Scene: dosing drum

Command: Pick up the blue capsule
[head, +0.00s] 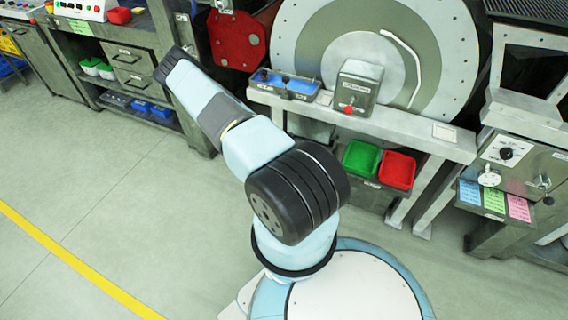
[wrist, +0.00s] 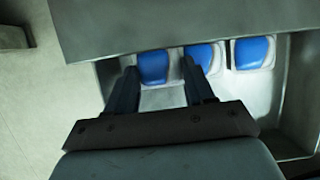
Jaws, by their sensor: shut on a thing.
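In the wrist view, my gripper (wrist: 158,68) has its two dark fingers on either side of a rounded blue piece, which I take to be the blue capsule (wrist: 153,68). My gripper is shut on it, though the exact contact is hard to see. Its far end is cut off by a grey edge. Two similar blue pieces sit to the right, one close by the right finger (wrist: 202,54) and one further right (wrist: 253,52). In the head view, my arm hides the gripper and the piece.
A pale tray-like surface (wrist: 290,100) lies around the blue pieces. A grey slab (wrist: 180,22) crosses just beyond them. In the head view, a workbench with drawers (head: 128,57) stands at the upper left, with blue bins (head: 137,107) on its low shelf. The floor (head: 100,190) at left is clear.

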